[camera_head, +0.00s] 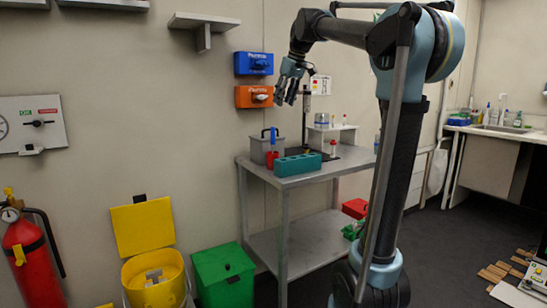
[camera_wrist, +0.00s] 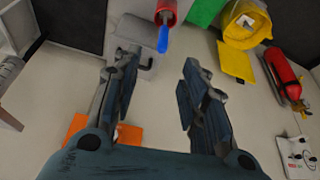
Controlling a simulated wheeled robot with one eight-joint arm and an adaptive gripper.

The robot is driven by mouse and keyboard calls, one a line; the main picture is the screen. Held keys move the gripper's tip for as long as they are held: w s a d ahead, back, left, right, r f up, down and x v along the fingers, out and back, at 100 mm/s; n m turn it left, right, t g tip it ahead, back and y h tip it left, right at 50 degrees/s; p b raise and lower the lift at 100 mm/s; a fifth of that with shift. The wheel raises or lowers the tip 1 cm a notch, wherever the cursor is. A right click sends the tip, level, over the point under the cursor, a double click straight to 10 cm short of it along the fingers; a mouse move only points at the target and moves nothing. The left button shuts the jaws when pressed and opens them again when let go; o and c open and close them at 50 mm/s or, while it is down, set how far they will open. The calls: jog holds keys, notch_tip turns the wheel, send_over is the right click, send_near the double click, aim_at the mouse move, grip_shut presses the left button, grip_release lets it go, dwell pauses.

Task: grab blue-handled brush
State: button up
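The blue-handled brush (camera_head: 272,136) stands handle-up in a red cup (camera_head: 271,160) at the left end of the metal table. In the wrist view, the blue handle (camera_wrist: 163,40) sticks out of the red cup (camera_wrist: 167,12), beyond my fingertips; the brush's lower end is hidden in the cup. My gripper (camera_head: 289,93) is above the table, higher than the brush and slightly to its right, apart from it. In the wrist view, my gripper (camera_wrist: 160,62) has its fingers spread wide with nothing between them.
A grey container (camera_head: 259,149) stands beside the cup, and a teal rack (camera_head: 298,164) is at the table's front edge. Blue (camera_head: 254,63) and orange (camera_head: 254,96) wall boxes are close to my gripper. A white riser (camera_head: 331,131) stands at the back.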

send_over(273, 144)
jog(key=d, duration=0.2)
notch_tip(273, 144, down, 10)
jog(key=shift+s+a+x, duration=0.1)
jog(key=shift+s+x, duration=0.05)
jog(key=shift+x, duration=1.45)
jog(key=shift+s+a+x, duration=0.15)
jog(key=shift+x, duration=1.45)
grip_shut()
